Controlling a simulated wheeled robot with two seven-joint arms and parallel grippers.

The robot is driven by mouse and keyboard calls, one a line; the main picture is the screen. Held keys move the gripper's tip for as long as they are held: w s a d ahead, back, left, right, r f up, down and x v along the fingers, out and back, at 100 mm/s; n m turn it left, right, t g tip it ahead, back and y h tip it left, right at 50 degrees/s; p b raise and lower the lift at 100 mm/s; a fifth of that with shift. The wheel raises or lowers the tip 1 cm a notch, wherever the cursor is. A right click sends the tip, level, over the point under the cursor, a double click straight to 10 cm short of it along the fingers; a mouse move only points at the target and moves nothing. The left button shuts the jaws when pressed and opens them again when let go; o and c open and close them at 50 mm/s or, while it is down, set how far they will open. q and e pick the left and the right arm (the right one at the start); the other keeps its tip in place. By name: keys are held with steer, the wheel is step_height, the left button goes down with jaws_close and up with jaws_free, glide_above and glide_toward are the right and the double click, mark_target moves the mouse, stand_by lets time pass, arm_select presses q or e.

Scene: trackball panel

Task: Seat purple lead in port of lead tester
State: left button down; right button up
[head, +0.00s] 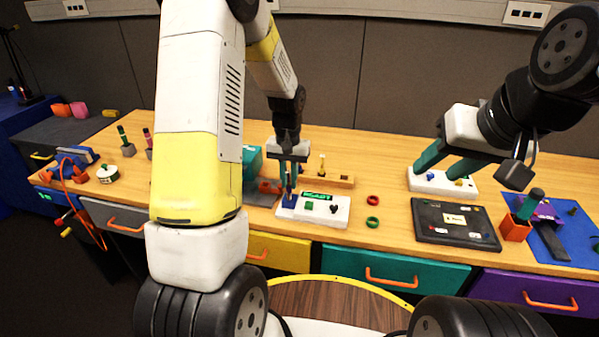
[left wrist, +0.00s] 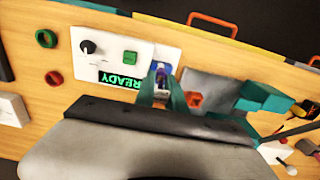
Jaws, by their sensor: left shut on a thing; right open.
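The lead tester (head: 328,213) is a white box with a lit green display, a green button and a black knob on the bench. In the left wrist view the tester (left wrist: 108,48) shows READY on its display. My left gripper (head: 289,188) points down over the tester's left end, shut on the purple lead (left wrist: 160,80). The lead shows as a small purple piece between the teal fingers at the blue port area. The fingers hide the port, so I cannot tell how deep the lead sits. My right gripper (head: 435,171) is open and empty above another white panel.
A green ring (head: 372,222) and a red ring (head: 373,200) lie right of the tester. A black panel (head: 455,224) lies further right, near an orange holder (head: 515,228). A teal block (head: 251,160) stands left of the tester, partly behind my left arm.

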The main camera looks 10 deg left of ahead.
arm_select(q)
steer(key=shift+w+a+f, duration=0.1)
steer(key=shift+w+f, duration=0.45)
steer(key=shift+f, duration=0.4)
steer(key=shift+w+a+f, duration=0.1)
steer(key=shift+w+f, duration=0.45)
steer(key=shift+f, duration=0.35)
steer(key=shift+f, duration=0.15)
steer(key=c, duration=1.4)
jaws_free()
